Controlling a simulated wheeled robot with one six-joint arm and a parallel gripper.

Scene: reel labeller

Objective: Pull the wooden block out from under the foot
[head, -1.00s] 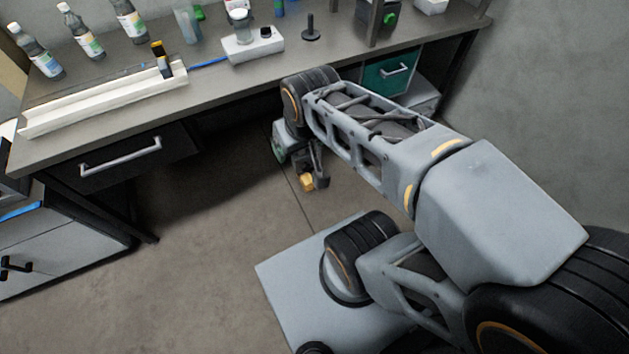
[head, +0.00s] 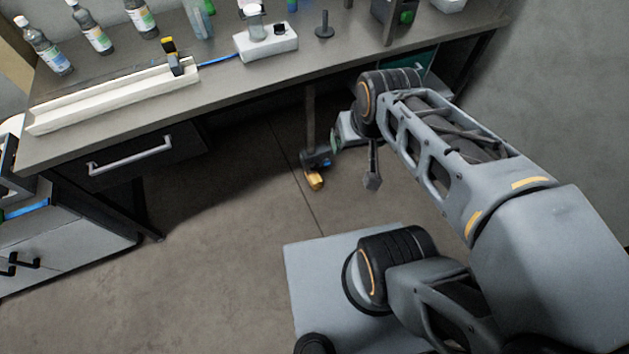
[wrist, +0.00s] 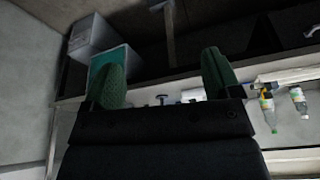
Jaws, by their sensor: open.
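The wooden block (head: 315,181), small and yellow-brown, lies on the floor against the dark foot (head: 317,159) of the bench leg (head: 310,118) in the head view. Its front part sticks out; the rest is hidden by the foot. My gripper (head: 336,142) is just right of the leg and above floor height, partly hidden by my wrist. In the wrist view my gripper (wrist: 163,72) shows two green fingers spread wide with nothing between them. The leg (wrist: 170,40) appears beyond them. I cannot make out the block in the wrist view.
Bottles (head: 92,36), a white channel (head: 110,100) and a white box (head: 268,42) stand on top. Floor left of the block is clear.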

